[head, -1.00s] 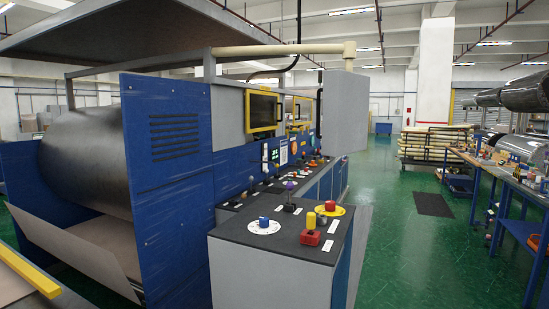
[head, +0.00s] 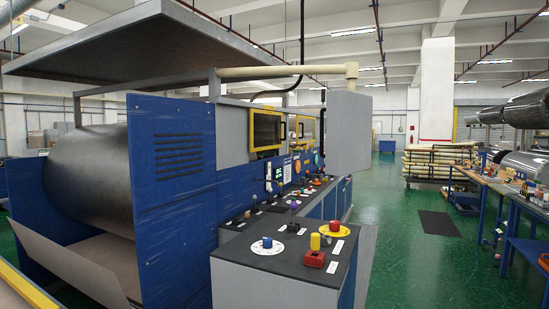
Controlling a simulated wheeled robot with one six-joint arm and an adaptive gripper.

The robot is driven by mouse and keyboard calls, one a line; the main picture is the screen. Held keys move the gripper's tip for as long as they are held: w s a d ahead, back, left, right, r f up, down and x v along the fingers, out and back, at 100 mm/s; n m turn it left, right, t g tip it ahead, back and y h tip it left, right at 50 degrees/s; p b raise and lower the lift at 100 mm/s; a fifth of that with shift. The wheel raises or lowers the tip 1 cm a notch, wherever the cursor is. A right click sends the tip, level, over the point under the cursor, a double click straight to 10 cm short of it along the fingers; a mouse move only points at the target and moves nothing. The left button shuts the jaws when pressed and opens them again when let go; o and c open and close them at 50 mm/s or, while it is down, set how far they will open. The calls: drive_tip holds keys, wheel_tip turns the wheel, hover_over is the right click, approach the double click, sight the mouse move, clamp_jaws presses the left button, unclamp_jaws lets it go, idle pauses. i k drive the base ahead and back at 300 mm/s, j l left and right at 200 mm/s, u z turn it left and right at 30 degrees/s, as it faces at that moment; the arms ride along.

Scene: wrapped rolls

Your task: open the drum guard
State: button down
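A large dark grey drum (head: 88,185) lies in a blue-sided machine (head: 170,190) at the left of the head view. A wide grey panel (head: 150,50) spans above the drum like a raised cover, with an open gap between them. A pale flat sheet (head: 75,255) slopes below the drum. I cannot tell for certain which part is the drum guard. The side console (head: 285,280) carries a blue knob on a white dial (head: 267,243), a red block with a yellow top (head: 315,252) and a red knob on a yellow disc (head: 335,227). My gripper is not in view.
A grey box (head: 348,132) hangs from a cream overhead arm beside the console. Green floor (head: 405,270) is open to the right, with a dark mat (head: 438,223). A blue workbench (head: 500,185) lines the right edge. A yellow rail (head: 25,288) crosses the lower left.

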sight(252, 111)
drive_tip(key=i+u, duration=0.1)
drive_tip(key=i, duration=0.35)
drive_tip(key=i+l+z, duration=0.2)
drive_tip(key=i+z, duration=0.2)
drive_tip(key=i+l+z, duration=0.1)
drive_tip(key=i+z, duration=0.65)
drive_tip(key=i+j+z, duration=0.2)
drive_tip(key=i+z, duration=0.2)
drive_tip(key=i+u, duration=0.2)
drive_tip(key=i, duration=0.45)
drive_tip(key=i+l+u, duration=0.2)
drive_tip(key=i, duration=0.4)
drive_tip(key=i+l+u, duration=0.2)
drive_tip(key=i, duration=0.45)
drive_tip(key=i+l+u, duration=0.1)
drive_tip(key=i+u, duration=0.2)
drive_tip(key=i, duration=1.5)
drive_tip(key=i+j+u, duration=0.1)
drive_tip(key=i+u, duration=0.75)
drive_tip(key=i, duration=0.15)
drive_tip(key=i+l+u, duration=0.4)
drive_tip(key=i+j, duration=0.1)
